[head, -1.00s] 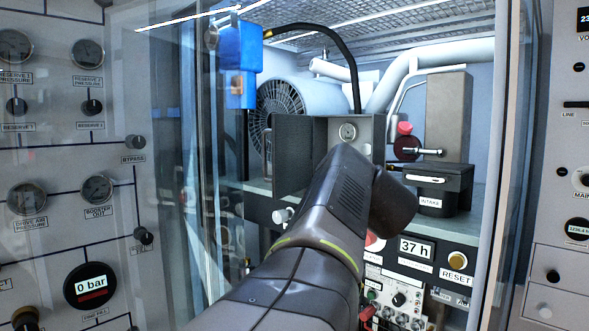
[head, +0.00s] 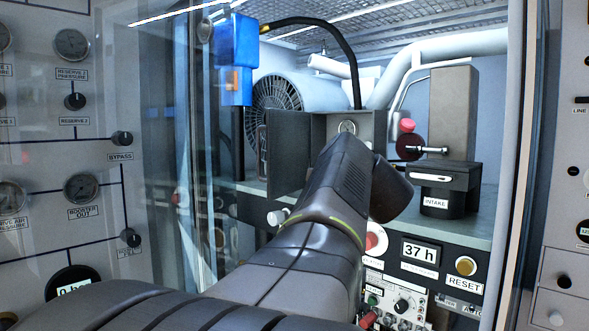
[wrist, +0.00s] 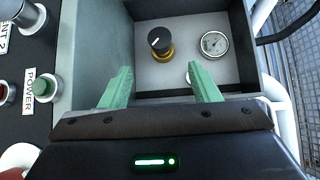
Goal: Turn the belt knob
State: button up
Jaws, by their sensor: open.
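In the wrist view, a black knob (wrist: 160,41) with a white pointer mark and a gold base stands inside an open grey box. No label on it is legible, so I cannot tell whether it is the belt knob. My gripper (wrist: 158,70) is open and empty, its two green fingers reaching over the box's near edge, short of the knob and apart from it. A small round gauge (wrist: 214,43) sits right of the knob. In the head view my arm hides the gripper and the knob; the open box (head: 371,128) and its dark door (head: 287,150) show behind it.
The box walls (wrist: 257,60) stand close around the fingers. A green POWER button (wrist: 43,86) lies left of the box in the wrist view. Glass fronts the left side.

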jog(key=w, duration=0.3)
jog(key=w+p, duration=0.1)
jog(key=w, duration=0.3)
jog(key=w+p, duration=0.1)
jog(key=w, duration=0.3)
jog(key=shift+f, duration=0.3)
jog(key=c, duration=1)
